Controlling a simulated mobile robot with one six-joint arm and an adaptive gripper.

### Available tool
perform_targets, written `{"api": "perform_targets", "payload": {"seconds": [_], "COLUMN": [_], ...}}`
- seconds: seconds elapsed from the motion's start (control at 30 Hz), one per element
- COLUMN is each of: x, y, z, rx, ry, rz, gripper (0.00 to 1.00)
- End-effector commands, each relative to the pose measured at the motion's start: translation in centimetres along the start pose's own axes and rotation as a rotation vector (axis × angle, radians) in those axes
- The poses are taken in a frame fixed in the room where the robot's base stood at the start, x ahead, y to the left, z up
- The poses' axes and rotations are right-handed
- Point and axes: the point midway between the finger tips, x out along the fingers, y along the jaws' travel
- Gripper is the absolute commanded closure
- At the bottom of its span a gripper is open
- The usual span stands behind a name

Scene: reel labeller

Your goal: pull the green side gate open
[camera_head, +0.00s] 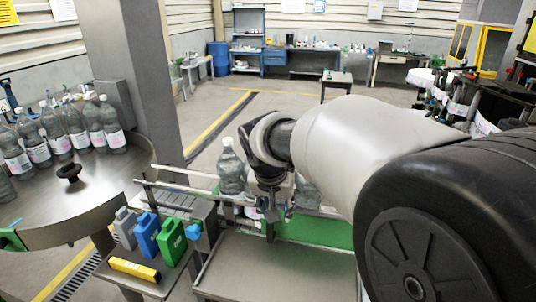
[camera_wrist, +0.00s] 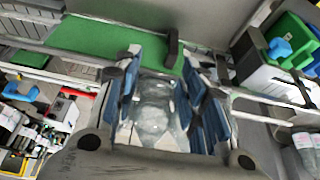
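A flat green panel (camera_head: 312,230) lies behind and to the right of my gripper. It also shows in the wrist view (camera_wrist: 112,40), with a dark upright bar (camera_wrist: 172,50) at its end. I cannot tell whether this panel is the side gate or a belt. My gripper (camera_head: 271,212) points down over the machine's front rail. In the wrist view my gripper (camera_wrist: 163,56) has its blue-padded fingers spread apart, with a clear bottle (camera_wrist: 157,104) showing between them. Contact with the bottle cannot be seen. My arm hides part of the panel.
A bottle (camera_head: 232,172) stands left of my gripper. Grey, blue and green jugs (camera_head: 172,238) and a yellow block (camera_head: 135,269) sit at the lower left. A round metal table (camera_head: 100,190) holds several labelled bottles. A bare metal plate (camera_head: 270,268) lies in front.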

Motion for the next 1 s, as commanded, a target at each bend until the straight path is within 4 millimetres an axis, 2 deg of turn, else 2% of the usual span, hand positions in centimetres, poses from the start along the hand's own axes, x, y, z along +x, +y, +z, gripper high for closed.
{"api": "perform_targets", "payload": {"seconds": [0.03,0.13,0.37,1.0], "x": [0.2,1.0,2.8,15.9], "y": [-1.3,-2.9,-3.6,-3.4], "z": [-0.8,-1.6,-1.9,-1.9], "rx": [0.003,0.017,0.027,0.026], "ry": [-0.003,0.002,0.004,0.002], "rz": [0.005,0.008,0.011,0.011], "gripper": [0.62,0.62,0.62,0.62]}}
